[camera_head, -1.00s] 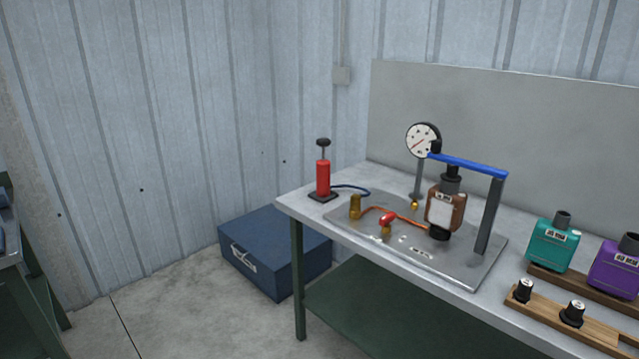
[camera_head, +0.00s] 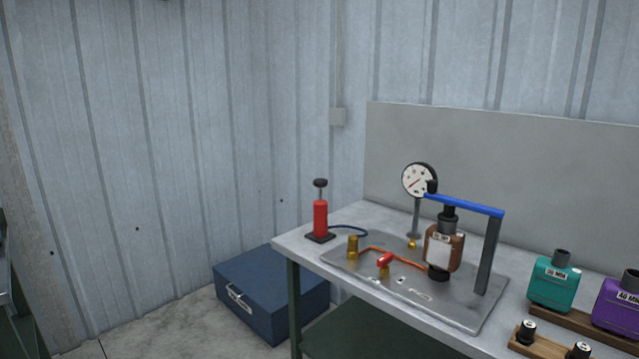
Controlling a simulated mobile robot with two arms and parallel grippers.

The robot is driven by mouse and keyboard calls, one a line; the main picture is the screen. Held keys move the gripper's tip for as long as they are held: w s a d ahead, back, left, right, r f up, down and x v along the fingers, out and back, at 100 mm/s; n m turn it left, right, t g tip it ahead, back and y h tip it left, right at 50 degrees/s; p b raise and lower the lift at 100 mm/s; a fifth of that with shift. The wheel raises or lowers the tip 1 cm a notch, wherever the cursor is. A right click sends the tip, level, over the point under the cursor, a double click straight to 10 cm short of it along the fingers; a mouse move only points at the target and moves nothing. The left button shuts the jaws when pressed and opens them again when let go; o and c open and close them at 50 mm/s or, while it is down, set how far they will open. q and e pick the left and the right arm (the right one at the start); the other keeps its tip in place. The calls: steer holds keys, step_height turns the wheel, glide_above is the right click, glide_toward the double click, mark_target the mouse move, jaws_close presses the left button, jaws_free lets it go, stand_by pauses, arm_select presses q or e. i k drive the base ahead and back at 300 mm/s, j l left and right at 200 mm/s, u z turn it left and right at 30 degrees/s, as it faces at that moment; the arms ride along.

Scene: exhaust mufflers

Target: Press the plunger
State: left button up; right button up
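The plunger is the black knob on a thin rod (camera_head: 320,185) on top of a red pump cylinder (camera_head: 320,218). The rod stands up out of the cylinder, so the plunger is raised. The pump stands upright on a small dark base at the left end of the metal bench (camera_head: 292,246). Neither of my grippers is in view.
On the plate stand a round dial gauge (camera_head: 419,181), a brown muffler (camera_head: 443,248) under a blue-barred clamp (camera_head: 465,205), and a red-handled valve (camera_head: 384,262). Teal (camera_head: 553,284) and purple (camera_head: 620,303) mufflers sit at right. A blue toolbox (camera_head: 270,295) is on the floor.

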mark_target(321, 182)
steer(key=i+j, duration=0.2)
steer(key=i, duration=0.3)
steer(key=i+j+z, duration=0.15)
steer(key=i, duration=0.3)
steer(key=i+j, duration=0.25)
steer(key=i, duration=0.2)
steer(key=i+z, duration=0.05)
